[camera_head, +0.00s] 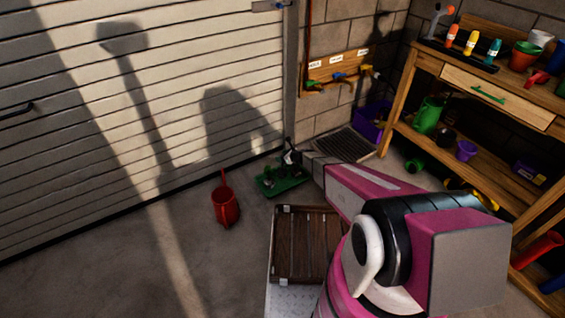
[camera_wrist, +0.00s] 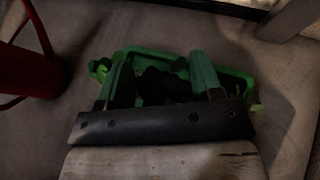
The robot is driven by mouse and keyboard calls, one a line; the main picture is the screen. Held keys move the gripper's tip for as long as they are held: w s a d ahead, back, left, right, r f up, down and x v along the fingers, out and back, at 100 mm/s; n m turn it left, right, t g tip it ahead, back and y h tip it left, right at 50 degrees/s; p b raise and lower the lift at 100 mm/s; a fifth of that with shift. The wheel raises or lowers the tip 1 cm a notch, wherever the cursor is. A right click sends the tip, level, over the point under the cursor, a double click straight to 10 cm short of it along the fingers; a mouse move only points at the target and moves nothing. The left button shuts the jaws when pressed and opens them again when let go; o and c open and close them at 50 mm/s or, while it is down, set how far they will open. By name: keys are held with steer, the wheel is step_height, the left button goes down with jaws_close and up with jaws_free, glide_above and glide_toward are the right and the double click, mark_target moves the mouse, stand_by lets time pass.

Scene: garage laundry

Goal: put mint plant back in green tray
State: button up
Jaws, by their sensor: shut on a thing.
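The green tray (camera_head: 296,184) lies on the concrete floor near the roller door, with small dark pots or plants on it. My gripper (camera_head: 291,160) is at the tray's far side, low above it. In the wrist view, the fingers of my gripper (camera_wrist: 162,82) are shut on a dark, pot-like thing (camera_wrist: 160,88), which I take to be the mint plant. The green tray (camera_wrist: 236,82) shows behind and below the fingers. Whether the pot touches the tray cannot be told; the view is dark and most of the plant is hidden.
A red can (camera_head: 226,205) stands left of the tray and also shows in the wrist view (camera_wrist: 27,60). A slatted wooden crate (camera_head: 297,245) is in front. A wooden workbench (camera_head: 480,88) stands at right. The floor at left is clear.

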steer(key=shift+w+f, duration=0.15)
steer(key=shift+f, duration=2)
steer(key=o, duration=1.3)
